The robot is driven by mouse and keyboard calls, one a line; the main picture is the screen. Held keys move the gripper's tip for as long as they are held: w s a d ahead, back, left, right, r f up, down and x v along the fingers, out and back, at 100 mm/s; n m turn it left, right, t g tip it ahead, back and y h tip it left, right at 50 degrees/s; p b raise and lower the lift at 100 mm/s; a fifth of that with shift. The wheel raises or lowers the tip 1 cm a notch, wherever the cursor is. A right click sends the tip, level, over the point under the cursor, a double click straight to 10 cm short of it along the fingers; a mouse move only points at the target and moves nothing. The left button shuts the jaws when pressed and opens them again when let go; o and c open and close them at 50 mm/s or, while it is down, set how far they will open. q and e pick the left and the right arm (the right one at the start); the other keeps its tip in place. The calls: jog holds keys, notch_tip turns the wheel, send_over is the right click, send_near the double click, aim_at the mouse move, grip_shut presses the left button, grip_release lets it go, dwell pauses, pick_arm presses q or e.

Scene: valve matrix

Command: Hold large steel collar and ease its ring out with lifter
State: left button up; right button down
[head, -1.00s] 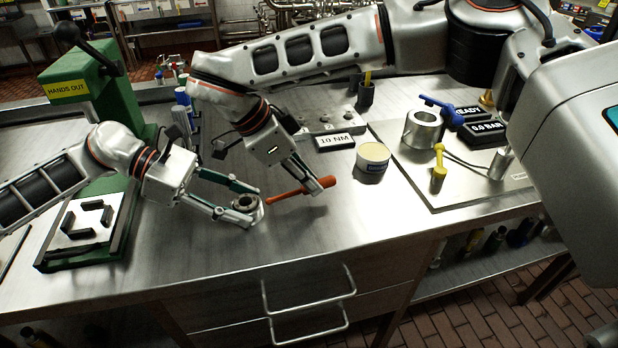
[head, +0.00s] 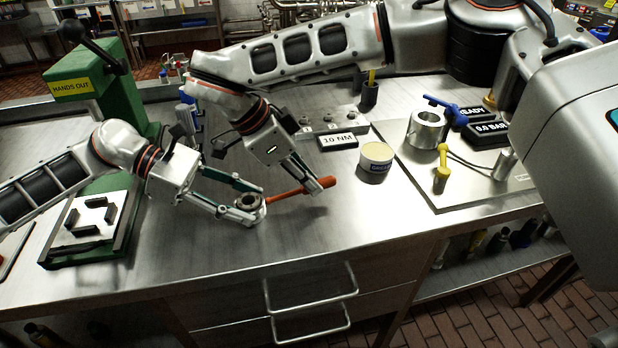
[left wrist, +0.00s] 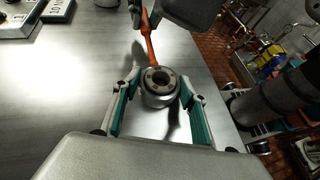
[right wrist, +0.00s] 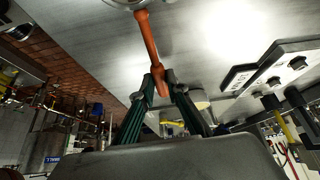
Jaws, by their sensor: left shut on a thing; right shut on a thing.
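The large steel collar (head: 247,203) is a short steel cylinder with a dark ring (left wrist: 160,80) in its top. My left gripper (head: 250,212) is shut on the collar, one finger on each side, just over the bench. The orange lifter (head: 300,191) is in my right gripper (head: 315,186), which is shut on its thick handle end. In the left wrist view the lifter's tip (left wrist: 149,60) meets the collar's top rim beside the ring. The right wrist view shows the lifter (right wrist: 150,40) reaching from the fingers to the collar, which is mostly cut off.
A green press (head: 95,95) with a white-topped plate stands left. A "10 NM" display (head: 338,141), a cream tub (head: 375,160) and a plate with a steel cylinder (head: 427,130) and valves lie right. The bench front is clear.

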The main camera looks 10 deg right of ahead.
jog(key=shift+d, duration=0.95)
dwell(0.4)
jog(key=shift+w+d+r, duration=0.1)
jog(key=shift+d+r, duration=0.25)
jog(key=shift+r, duration=0.65)
jog(key=shift+s+d+r, duration=0.1)
jog(key=shift+d+r, duration=0.2)
jog(key=shift+r, duration=0.75)
jog(key=shift+w+d+r, duration=0.1)
jog(key=shift+d+r, duration=0.25)
jog(key=shift+r, duration=0.65)
pick_arm(q)
jog(key=o, duration=0.9)
jog(key=shift+a, duration=0.1)
